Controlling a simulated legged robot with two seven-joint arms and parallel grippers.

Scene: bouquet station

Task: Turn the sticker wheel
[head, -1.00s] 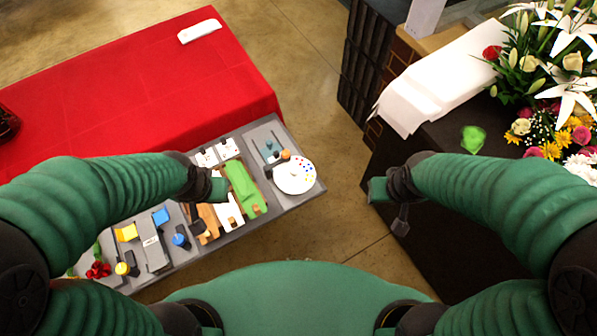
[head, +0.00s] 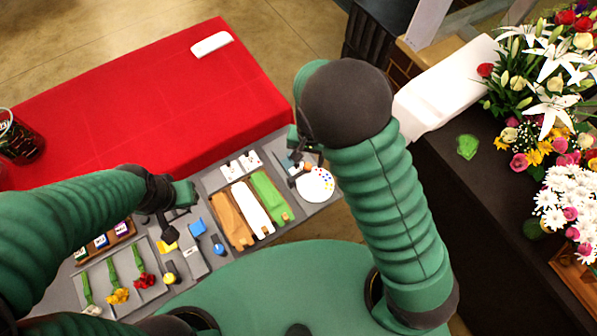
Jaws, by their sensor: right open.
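The sticker wheel (head: 317,185) is a white disc with small coloured dots at the right end of the grey tray (head: 213,181). My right gripper (head: 304,166) is open, above the wheel's upper left part, and hides some of it. I cannot tell whether it touches the wheel. My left gripper (head: 176,215) is over the left part of the tray, well away from the wheel; its jaws are too small and dark to read.
Yellow and blue pieces and small flowers (head: 117,296) are farther left. A red-covered table (head: 150,100) is behind. Flowers (head: 565,110) stand on a dark table at right.

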